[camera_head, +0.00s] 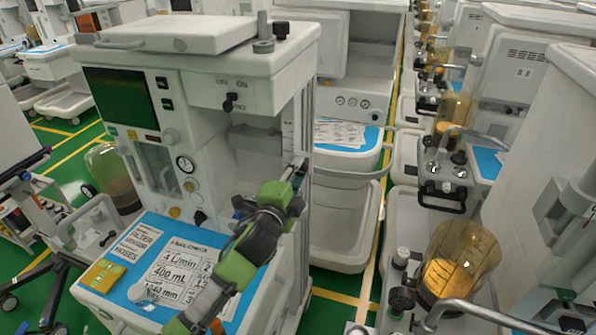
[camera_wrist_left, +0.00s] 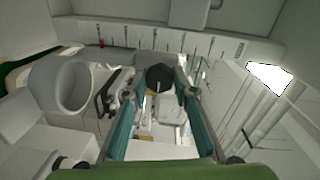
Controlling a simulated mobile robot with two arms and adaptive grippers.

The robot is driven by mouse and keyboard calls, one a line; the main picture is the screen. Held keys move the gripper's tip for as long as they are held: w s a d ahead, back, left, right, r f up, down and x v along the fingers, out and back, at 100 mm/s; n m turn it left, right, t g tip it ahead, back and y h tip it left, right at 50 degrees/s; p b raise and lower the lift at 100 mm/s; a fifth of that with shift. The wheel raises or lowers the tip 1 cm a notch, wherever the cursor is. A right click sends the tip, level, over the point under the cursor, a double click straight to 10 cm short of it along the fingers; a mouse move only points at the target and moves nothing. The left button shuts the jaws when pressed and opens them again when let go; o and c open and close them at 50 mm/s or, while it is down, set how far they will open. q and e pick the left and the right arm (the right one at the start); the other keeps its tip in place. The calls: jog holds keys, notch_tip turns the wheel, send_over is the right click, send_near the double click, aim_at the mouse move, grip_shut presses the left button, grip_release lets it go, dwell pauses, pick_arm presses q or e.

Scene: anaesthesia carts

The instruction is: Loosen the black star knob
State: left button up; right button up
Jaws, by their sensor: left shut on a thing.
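The black star knob (camera_wrist_left: 160,77) shows as a dark round shape between the fingertips in the left wrist view. My left gripper (camera_head: 297,166) reaches in from below in the head view, to the right side of the nearest anaesthesia cart (camera_head: 297,75), by its upright side rail. In the wrist view the two fingers of this gripper (camera_wrist_left: 163,82) sit on either side of the knob and are shut on it. In the head view the knob is hidden at the fingertips. My right gripper is in neither view.
A blue mat (camera_head: 143,219) with printed cards covers the cart's work shelf under my left arm. A second cart (camera_head: 345,195) stands close behind. More carts with amber canisters (camera_head: 462,258) line the right side. Green floor shows at the left.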

pick_arm(q)
jog(key=n+p, duration=0.1)
jog(key=n, duration=0.7)
jog(key=shift+h, duration=0.4)
jog(key=shift+r+n, duration=0.1)
jog(key=shift+n, duration=0.2)
jog(key=o, duration=1.1)
jog(key=shift+a, duration=0.1)
